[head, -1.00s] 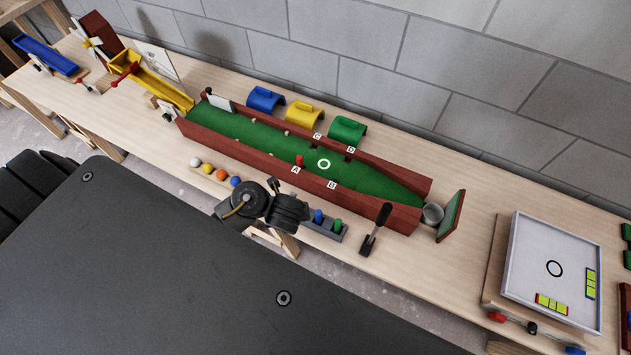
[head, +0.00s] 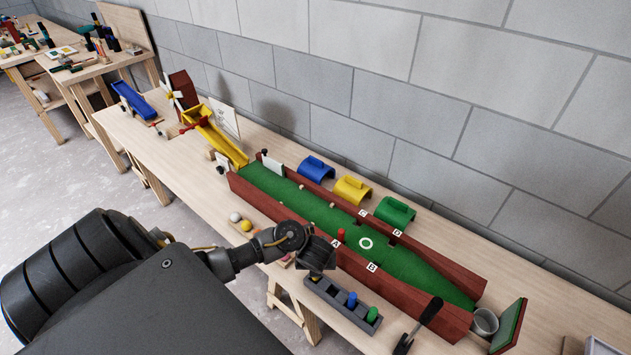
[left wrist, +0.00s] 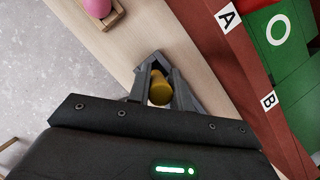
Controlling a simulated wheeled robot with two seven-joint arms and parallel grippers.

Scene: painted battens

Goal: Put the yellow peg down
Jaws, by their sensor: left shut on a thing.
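My left gripper (head: 318,268) is at the left end of the grey peg rack (head: 325,292), in front of the red-walled lane. In the left wrist view its fingers (left wrist: 163,85) are shut on the yellow peg (left wrist: 160,88), seen nearly end-on. A blue peg (head: 352,299) and a green peg (head: 372,314) stand at the rack's right end. A red peg (head: 341,235) stands at the near lane wall, by the mark A. My right gripper is out of view.
The green lane (head: 300,202) lies just behind the rack. Several balls (head: 246,225) sit in a holder to its left; a black-handled lever (head: 425,318) stands to its right. Blue, yellow and green arches (head: 352,189) stand behind the lane.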

